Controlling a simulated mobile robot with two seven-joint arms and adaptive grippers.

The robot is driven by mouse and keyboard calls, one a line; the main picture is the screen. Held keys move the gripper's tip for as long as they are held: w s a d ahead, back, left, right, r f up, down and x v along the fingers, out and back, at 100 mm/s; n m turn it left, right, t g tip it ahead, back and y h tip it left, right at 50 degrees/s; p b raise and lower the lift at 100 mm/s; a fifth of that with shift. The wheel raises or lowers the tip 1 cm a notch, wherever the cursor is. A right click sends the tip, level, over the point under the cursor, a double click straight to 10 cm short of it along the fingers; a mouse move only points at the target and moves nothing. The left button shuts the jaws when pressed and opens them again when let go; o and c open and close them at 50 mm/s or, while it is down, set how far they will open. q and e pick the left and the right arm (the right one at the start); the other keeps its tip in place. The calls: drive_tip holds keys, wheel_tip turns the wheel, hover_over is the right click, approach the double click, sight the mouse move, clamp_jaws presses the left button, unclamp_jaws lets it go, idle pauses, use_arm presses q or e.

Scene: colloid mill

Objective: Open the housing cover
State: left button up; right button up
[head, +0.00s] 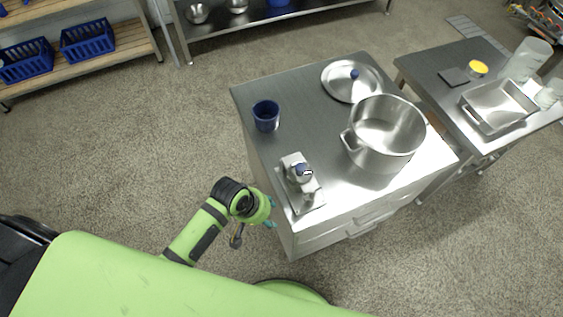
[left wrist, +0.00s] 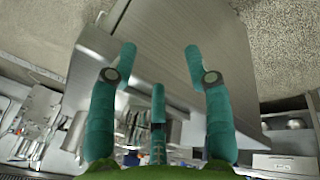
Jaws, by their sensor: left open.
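The colloid mill (head: 297,171) is a small grey machine with a dark blue part on top. It stands on a flat base plate at the near left edge of a steel cabinet in the head view. I cannot make out its housing cover as a separate part or tell whether it is open. My left gripper (head: 271,211) is just left of the cabinet edge, close to the mill and apart from it. In the left wrist view its teal fingers (left wrist: 160,62) are spread and empty, in front of a steel surface. My right gripper is not in view.
On the cabinet top (head: 290,88) stand a blue cup (head: 266,115), a large steel pot (head: 384,133) and a lid (head: 351,81). A side table (head: 433,68) at the right holds a steel tray (head: 498,107).

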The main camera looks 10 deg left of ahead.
use_arm(q)
wheel_tip(320, 180, up, 10)
drive_tip(key=d, duration=0.3)
drive_tip(key=n+g+h, duration=0.1)
drive_tip(key=n+g, duration=0.2)
drive_tip(key=n, duration=1)
approach(300, 166)
drive_tip(key=f, duration=0.2)
drive_tip(key=shift+d+x, duration=0.1)
drive_tip(key=shift+x, duration=1.55)
drive_tip(key=shift+d+x, duration=0.15)
drive_tip(key=shift+x, duration=1.5)
drive_tip(key=shift+r, duration=0.1)
clamp_jaws()
